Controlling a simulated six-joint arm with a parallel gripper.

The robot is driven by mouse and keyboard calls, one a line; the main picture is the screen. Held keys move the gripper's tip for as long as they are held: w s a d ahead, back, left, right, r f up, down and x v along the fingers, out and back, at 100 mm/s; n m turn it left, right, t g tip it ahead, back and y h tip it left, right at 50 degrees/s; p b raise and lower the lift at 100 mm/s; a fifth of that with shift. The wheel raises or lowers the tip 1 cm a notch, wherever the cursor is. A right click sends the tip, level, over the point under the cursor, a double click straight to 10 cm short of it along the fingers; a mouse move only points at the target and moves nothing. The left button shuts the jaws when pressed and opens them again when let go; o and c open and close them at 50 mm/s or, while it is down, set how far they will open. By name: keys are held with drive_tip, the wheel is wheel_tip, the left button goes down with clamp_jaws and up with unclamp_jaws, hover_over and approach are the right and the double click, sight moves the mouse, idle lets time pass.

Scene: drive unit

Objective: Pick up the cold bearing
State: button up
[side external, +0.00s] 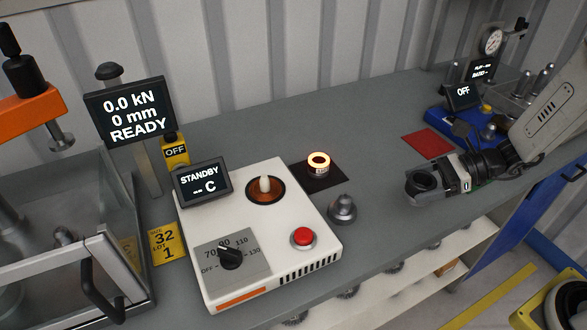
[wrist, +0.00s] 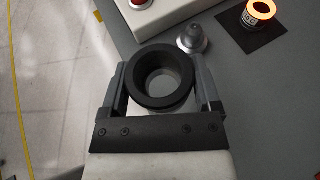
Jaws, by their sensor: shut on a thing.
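My gripper (side external: 436,183) is shut on a thick black ring-shaped bearing (side external: 421,180). In the wrist view the bearing (wrist: 136,91) sits between the two grey fingers of my gripper (wrist: 161,84), one finger on each side, with its round opening facing the camera. Through the opening a grey surface shows. In the side external view the bearing is held at the right, near the front edge of the bench. How high it is above the bench is hard to tell.
A white heater unit (side external: 277,222) with a standby display stands left of my gripper. A red mat (side external: 428,144) and blue fixture (side external: 460,133) lie farther back.

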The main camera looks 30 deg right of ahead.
drive_tip(key=shift+s+d+r, duration=0.1)
drive_tip(key=shift+s+r, duration=0.3)
drive_tip(key=shift+s, duration=0.4)
drive_tip(key=shift+w, duration=0.1)
